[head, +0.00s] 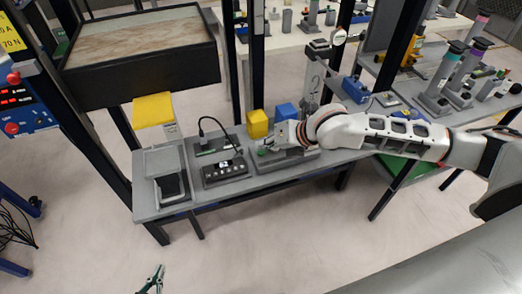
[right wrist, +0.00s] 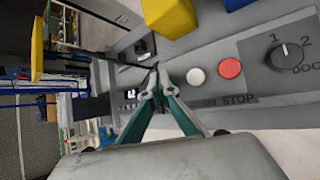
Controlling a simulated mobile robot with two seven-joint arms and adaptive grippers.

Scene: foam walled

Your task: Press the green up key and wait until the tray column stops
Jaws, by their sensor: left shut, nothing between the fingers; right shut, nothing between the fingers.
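A grey control panel (head: 262,167) sits on the bench, and my right gripper (head: 267,148) is at its left end. In the right wrist view the panel (right wrist: 245,88) has a white button (right wrist: 196,77), a red button (right wrist: 230,68) above the word STOP, and a black dial (right wrist: 286,57) marked 1 and 2. My right gripper's green fingers (right wrist: 155,78) are shut and empty, left of the white button. The green up key is not visible; the fingers cover that end of the panel. Contact cannot be told. My left gripper (head: 153,277) is shut and empty, low in front of the bench.
A yellow block (head: 257,124) and a blue block (head: 286,112) stand behind the panel. A yellow-topped piece (head: 153,110) stands at the bench's left end. A grey device with a cable (head: 222,170) lies left of the panel. The floor in front is clear.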

